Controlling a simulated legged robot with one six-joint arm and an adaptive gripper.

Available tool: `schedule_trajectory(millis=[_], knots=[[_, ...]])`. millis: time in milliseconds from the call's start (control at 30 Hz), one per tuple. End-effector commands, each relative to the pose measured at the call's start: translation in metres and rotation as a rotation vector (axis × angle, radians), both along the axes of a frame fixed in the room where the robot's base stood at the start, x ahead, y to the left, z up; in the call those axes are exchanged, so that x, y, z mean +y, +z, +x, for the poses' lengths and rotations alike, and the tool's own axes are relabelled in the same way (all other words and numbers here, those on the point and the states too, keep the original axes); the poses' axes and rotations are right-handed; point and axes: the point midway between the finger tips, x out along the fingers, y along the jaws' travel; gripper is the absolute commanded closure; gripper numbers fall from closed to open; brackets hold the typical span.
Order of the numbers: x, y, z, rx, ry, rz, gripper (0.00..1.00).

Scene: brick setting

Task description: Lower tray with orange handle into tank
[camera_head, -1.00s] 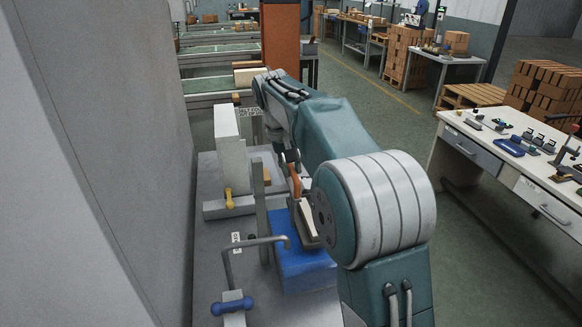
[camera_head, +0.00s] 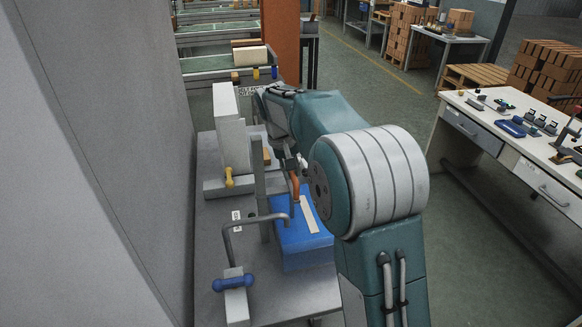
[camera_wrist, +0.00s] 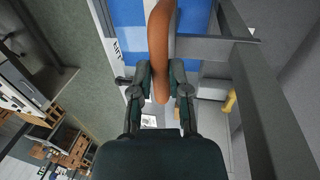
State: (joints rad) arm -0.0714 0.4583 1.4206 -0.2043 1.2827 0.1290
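The orange handle (camera_head: 295,188) stands up from the tray at the near side of my gripper. It also fills the upper middle of the wrist view (camera_wrist: 160,45). My gripper (camera_wrist: 160,75) has a finger on each side of the handle and appears shut on it. The tank (camera_head: 303,258) is a blue box on the grey bench. A pale strip (camera_head: 310,216), seemingly the top of the tray or its load, shows within the blue of the tank. The tray's lower part is hidden, and my arm covers the tank's right side.
A grey post (camera_head: 261,190) stands at the tank's left. A bent grey bar with a blue-handled clamp (camera_head: 233,281) is in front. A white upright block (camera_head: 231,130) and a yellow handle (camera_head: 229,177) stand behind left. A wall closes the left; a workbench (camera_head: 530,140) is right.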

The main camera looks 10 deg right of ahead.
Motion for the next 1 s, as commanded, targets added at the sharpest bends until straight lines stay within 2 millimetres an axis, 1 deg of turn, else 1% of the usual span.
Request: schedule_trajectory(millis=[33, 67, 100, 433, 533, 667, 900, 1000], knots=[[0.001, 0.001, 0.000, -0.002, 0.001, 0.001, 0.60], [0.001, 0.001, 0.000, -0.003, 0.002, 0.001, 0.47], [0.001, 0.001, 0.000, -0.002, 0.001, 0.001, 0.43], [0.000, 0.002, 0.000, -0.002, 0.000, 0.000, 0.43], [0.002, 0.008, 0.000, -0.002, 0.000, 0.000, 0.43], [0.006, 0.028, 0.001, -0.005, 0.002, 0.000, 0.43], [0.017, 0.078, 0.002, -0.005, 0.003, 0.000, 0.43], [0.021, 0.095, 0.002, -0.004, 0.003, 0.000, 0.43]])
